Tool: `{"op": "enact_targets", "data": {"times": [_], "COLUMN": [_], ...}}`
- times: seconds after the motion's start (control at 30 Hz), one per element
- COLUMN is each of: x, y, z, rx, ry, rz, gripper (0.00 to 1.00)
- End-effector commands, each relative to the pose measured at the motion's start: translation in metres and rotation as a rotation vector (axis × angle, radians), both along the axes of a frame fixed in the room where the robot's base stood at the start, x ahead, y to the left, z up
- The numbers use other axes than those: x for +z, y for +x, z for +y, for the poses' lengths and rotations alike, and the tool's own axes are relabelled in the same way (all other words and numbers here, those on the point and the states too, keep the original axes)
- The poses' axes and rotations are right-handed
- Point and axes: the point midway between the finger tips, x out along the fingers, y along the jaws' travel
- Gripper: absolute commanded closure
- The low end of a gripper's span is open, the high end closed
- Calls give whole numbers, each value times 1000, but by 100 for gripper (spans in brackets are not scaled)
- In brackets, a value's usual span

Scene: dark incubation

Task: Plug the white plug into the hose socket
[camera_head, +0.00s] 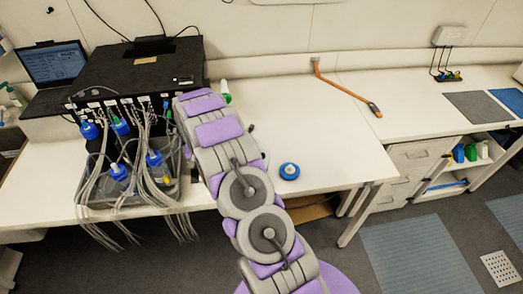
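My grey and purple arm reaches from the bottom middle up and left over the white bench. My gripper's fingers do not show; the arm's far end hides that spot, beside the black machine. An orange hose (345,89) runs from the back wall onto the bench, with a dark end piece (375,110) at its front right. I cannot tell whether this end is the hose socket. I cannot make out the white plug for sure. A small green and white object (225,90) stands partly behind my arm.
A black machine (135,72) and a tray (98,200) of blue-capped bottles with many tubes crowd the left bench. A round blue and white object (289,171) lies near the front edge. A white wall box (449,35) has hanging cables. The middle bench is mostly clear.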

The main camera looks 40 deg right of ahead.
Motion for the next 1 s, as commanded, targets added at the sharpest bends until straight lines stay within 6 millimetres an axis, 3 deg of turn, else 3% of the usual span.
{"op": "enact_targets", "data": {"times": [0.37, 0.4, 0.7, 1.0], "x": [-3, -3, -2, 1], "y": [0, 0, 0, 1], "z": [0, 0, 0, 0], "rx": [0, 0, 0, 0], "ry": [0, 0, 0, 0], "rz": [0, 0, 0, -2], "gripper": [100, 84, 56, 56]}}
